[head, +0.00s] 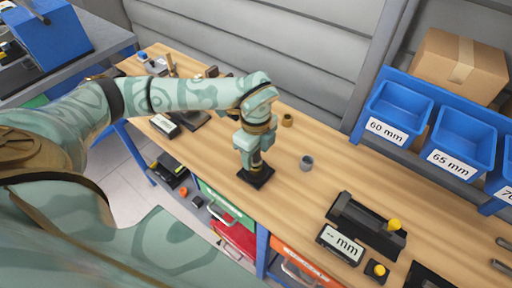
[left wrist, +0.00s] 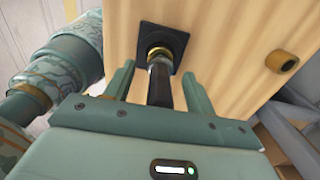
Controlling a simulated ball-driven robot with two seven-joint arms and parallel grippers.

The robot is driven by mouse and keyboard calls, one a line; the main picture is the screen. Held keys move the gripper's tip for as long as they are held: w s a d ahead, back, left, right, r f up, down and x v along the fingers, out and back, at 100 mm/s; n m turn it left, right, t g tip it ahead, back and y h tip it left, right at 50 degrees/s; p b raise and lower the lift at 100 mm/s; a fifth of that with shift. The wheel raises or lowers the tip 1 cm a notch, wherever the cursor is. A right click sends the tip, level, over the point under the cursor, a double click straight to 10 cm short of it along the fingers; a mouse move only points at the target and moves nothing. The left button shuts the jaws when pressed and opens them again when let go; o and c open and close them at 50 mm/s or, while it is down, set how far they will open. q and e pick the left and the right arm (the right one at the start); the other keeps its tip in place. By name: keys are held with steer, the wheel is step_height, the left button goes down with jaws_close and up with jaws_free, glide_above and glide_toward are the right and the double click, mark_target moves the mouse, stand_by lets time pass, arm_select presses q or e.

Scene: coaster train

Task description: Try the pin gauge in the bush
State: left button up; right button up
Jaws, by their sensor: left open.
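My left gripper (head: 254,163) points down over a square black stand (head: 257,178) near the table's front edge. In the left wrist view, its two fingers (left wrist: 157,88) are open on either side of a dark upright pin gauge (left wrist: 160,84) with a brass collar at the stand (left wrist: 178,38). Whether a finger touches the pin I cannot tell. A brass bush-like ring (head: 287,119) stands apart behind the gripper; it also shows at the right of the left wrist view (left wrist: 282,62). A grey ring (head: 306,163) stands to the right. My right gripper is out of view.
On the right are a black fixture (head: 366,222) with a yellow knob, a "-- mm" display (head: 341,244) and a yellow button box (head: 376,270). Labelled blue bins (head: 398,108) line the back. Small tools sit at the left end. Wood around the rings is clear.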

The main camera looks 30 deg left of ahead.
arm_select(q)
step_height(320, 180, up, 16)
steer(key=p, duration=0.2)
steer(key=shift+r, duration=0.15)
